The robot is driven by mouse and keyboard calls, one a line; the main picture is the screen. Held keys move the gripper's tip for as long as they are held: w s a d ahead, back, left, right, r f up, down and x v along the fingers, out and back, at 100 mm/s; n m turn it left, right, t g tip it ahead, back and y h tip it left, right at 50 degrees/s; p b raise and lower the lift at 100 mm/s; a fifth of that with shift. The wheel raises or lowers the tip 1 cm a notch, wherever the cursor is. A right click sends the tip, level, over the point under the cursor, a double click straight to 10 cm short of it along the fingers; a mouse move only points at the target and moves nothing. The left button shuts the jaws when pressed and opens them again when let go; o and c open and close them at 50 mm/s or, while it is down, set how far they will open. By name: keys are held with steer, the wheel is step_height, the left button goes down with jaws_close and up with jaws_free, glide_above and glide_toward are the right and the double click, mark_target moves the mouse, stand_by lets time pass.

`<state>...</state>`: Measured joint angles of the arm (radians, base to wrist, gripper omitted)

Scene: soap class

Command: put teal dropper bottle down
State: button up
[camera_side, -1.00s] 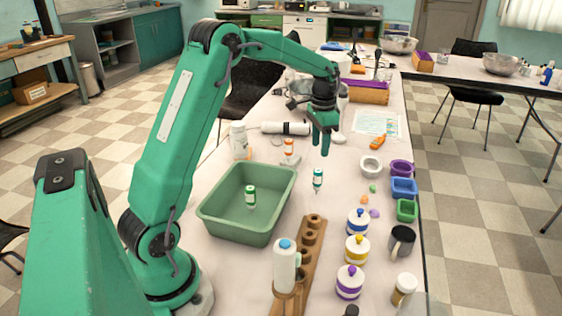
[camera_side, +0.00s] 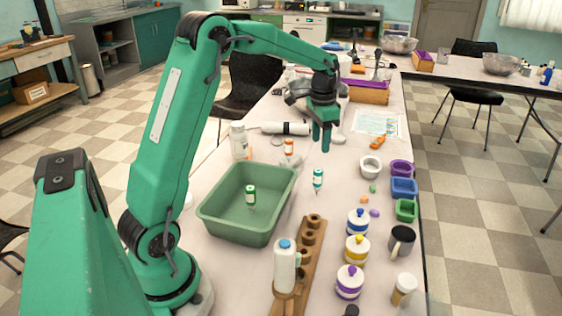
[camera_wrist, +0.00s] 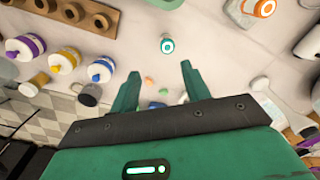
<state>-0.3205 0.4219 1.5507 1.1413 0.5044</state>
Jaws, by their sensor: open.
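The teal dropper bottle (camera_side: 318,179) stands upright on the white table, right of the green tub and beyond the wooden rack. In the wrist view the teal-topped bottle (camera_wrist: 167,45) is seen from above, a little beyond my fingertips and apart from them. My gripper (camera_side: 321,150) is above the table, higher than the bottle and slightly past it in the side view. In the wrist view my gripper (camera_wrist: 160,72) has its two fingers spread with nothing between them but table and small objects further off.
The green tub (camera_side: 214,222) holds a green-labelled dropper bottle (camera_side: 251,197). The wooden rack (camera_side: 307,262) holds a blue-capped bottle (camera_side: 286,268). Several white jars, a dark mug (camera_side: 401,242) and small coloured bins line the right side.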

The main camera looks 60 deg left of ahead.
steer(key=s+d+r+t, duration=0.1)
steer(key=s+d+r, duration=0.1)
steer(key=s+d, duration=0.3)
steer(key=s+d+r+n+t, duration=0.1)
steer(key=s+d, duration=0.4)
steer(key=s, duration=0.6)
steer(key=s+d+r+n+t, duration=0.1)
steer(key=s+d+r+t, duration=0.2)
steer(key=s+d, duration=0.2)
steer(key=s, duration=0.3)
steer(key=shift+s+d+r, duration=0.3)
steer(key=shift+r, duration=0.1)
